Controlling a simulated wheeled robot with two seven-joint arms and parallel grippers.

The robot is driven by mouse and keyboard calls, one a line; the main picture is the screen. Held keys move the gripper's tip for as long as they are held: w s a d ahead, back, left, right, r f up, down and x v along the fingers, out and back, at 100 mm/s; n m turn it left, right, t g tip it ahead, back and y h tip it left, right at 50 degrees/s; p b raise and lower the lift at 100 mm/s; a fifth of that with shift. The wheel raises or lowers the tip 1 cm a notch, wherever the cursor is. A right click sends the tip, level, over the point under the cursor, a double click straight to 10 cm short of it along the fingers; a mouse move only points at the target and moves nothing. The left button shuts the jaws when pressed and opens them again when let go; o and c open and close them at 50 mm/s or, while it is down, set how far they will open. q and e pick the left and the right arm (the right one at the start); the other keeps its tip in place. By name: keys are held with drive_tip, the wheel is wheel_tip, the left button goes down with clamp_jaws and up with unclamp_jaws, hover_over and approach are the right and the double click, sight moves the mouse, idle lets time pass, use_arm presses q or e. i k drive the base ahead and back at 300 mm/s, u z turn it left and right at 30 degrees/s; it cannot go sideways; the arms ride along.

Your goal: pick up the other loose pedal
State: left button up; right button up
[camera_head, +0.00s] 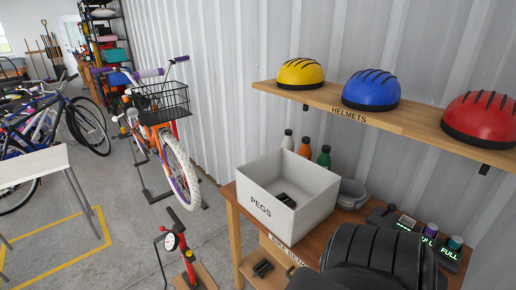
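A small black pedal-like thing (262,267) lies on the lower level of the wooden bench, below the bench top's front edge. I cannot tell for sure that either is a pedal. Neither of my grippers shows in the head view. A large dark ridged shape, seemingly part of my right arm, covers the bench's near right part.
Several bottles (304,147) stand behind the box, and a grey ring-shaped thing (351,194) is right of it. A helmet shelf (400,120) overhangs the bench. A red pump (185,255) and an orange bicycle (160,120) stand left. Floor between them and the white table (32,165) is open.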

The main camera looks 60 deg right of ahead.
sight(266, 272)
drive_tip(key=u, duration=0.05)
drive_tip(key=i, duration=0.8)
drive_tip(key=z, duration=3.6)
